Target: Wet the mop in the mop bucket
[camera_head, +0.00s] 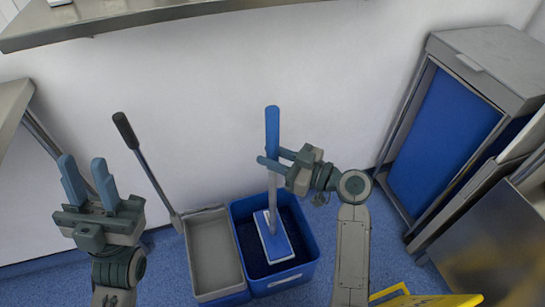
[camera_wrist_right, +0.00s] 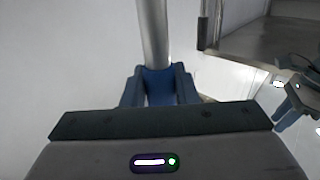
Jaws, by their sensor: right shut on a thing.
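The mop has a blue grip (camera_head: 272,130), a grey pole and a flat blue-and-white head (camera_head: 272,236). It stands nearly upright with its head inside the blue compartment of the mop bucket (camera_head: 308,272). Whether the head touches the bottom or any water is unclear. My left gripper (camera_head: 88,183) is open and empty, left of the bucket.
A grey wringer compartment (camera_head: 214,252) with a black-handled lever (camera_head: 140,150) adjoins the blue one. A metal cabinet with a blue panel (camera_head: 441,140) stands at the right. A yellow object (camera_head: 425,299) lies at the bottom right. A metal shelf (camera_head: 130,14) crosses the top.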

